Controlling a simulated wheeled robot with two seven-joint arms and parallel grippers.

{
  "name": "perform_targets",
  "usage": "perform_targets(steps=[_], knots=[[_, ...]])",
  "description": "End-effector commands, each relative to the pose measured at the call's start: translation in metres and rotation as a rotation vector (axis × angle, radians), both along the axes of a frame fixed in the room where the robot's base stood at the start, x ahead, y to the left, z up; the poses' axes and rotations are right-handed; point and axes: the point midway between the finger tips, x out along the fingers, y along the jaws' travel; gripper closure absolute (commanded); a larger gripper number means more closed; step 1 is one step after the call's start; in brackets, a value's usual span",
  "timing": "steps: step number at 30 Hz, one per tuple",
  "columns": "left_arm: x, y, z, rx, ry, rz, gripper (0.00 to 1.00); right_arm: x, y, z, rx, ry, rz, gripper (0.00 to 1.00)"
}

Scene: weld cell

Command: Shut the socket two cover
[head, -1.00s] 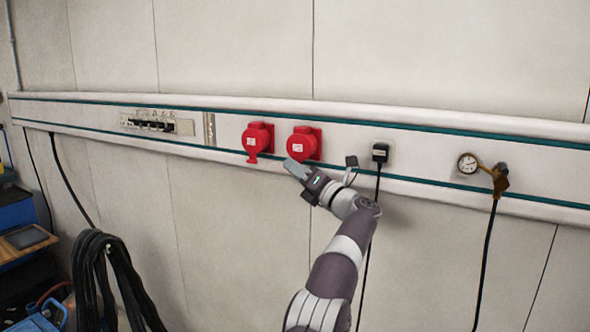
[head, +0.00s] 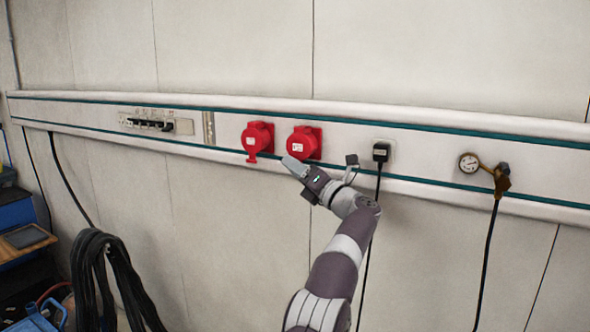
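Two red sockets are mounted side by side on the white wall rail. The left red socket (head: 257,139) has a white label on its face and a red tab hanging at its bottom. The right red socket (head: 304,141) also shows a white label on its round red front. I cannot read which is numbered two, or tell surely how each cover stands.
A black plug (head: 380,152) with a hanging cable is to the right, then a pressure gauge (head: 469,163) with a brass valve. A switch panel (head: 147,122) is to the left. Coiled black cable (head: 90,262) hangs at lower left.

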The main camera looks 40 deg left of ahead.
Motion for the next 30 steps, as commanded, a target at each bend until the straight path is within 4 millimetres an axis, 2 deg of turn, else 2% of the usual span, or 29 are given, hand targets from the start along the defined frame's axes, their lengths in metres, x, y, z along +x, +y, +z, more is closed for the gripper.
perform_targets(steps=[5,9,15,20,30], knots=[[-0.003,-0.028,-0.019,0.000,-0.002,-0.005,0.62,0.000,0.000,-0.033,0.000,0.000,0.000,0.64],[-0.009,-0.065,-0.030,-0.001,-0.001,-0.006,0.62,0.000,0.000,-0.055,0.000,0.001,0.000,0.64],[-0.015,-0.105,-0.038,-0.002,0.000,-0.002,0.62,0.000,0.000,-0.070,0.000,0.000,0.000,0.64],[-0.017,-0.117,-0.039,-0.002,0.001,-0.001,0.62,0.000,0.000,-0.072,0.000,0.000,0.000,0.64],[-0.017,-0.117,-0.038,-0.001,0.000,0.000,0.62,0.000,0.000,-0.071,0.000,0.000,0.000,0.64]])
